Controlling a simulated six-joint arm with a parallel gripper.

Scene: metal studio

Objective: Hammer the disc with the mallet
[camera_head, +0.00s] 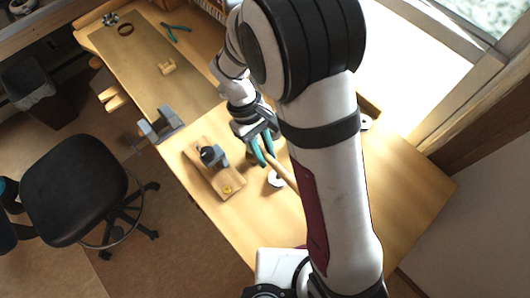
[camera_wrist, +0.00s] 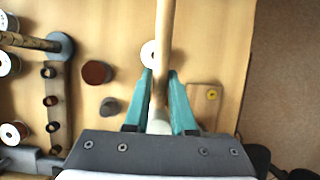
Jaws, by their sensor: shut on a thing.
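My gripper (camera_head: 262,156) has teal fingers and is above the workbench, just right of the wooden board (camera_head: 203,174). In the wrist view my gripper (camera_wrist: 160,74) is shut on the light wooden handle of the mallet (camera_wrist: 165,32), which runs away from the fingers to the top edge. A pale grey piece (camera_wrist: 158,124) shows between the finger bases; I cannot tell if it is the mallet's head. In the head view the mallet handle (camera_head: 286,174) slants down right behind my arm.
A grey block-like fixture (camera_head: 221,160) stands on the board. A white round thing (camera_head: 275,180) lies near the handle. The wrist view shows a grey-headed tool (camera_wrist: 60,46), a brown round piece (camera_wrist: 97,72) and several spools (camera_wrist: 12,133) at left. The bench's near right is clear.

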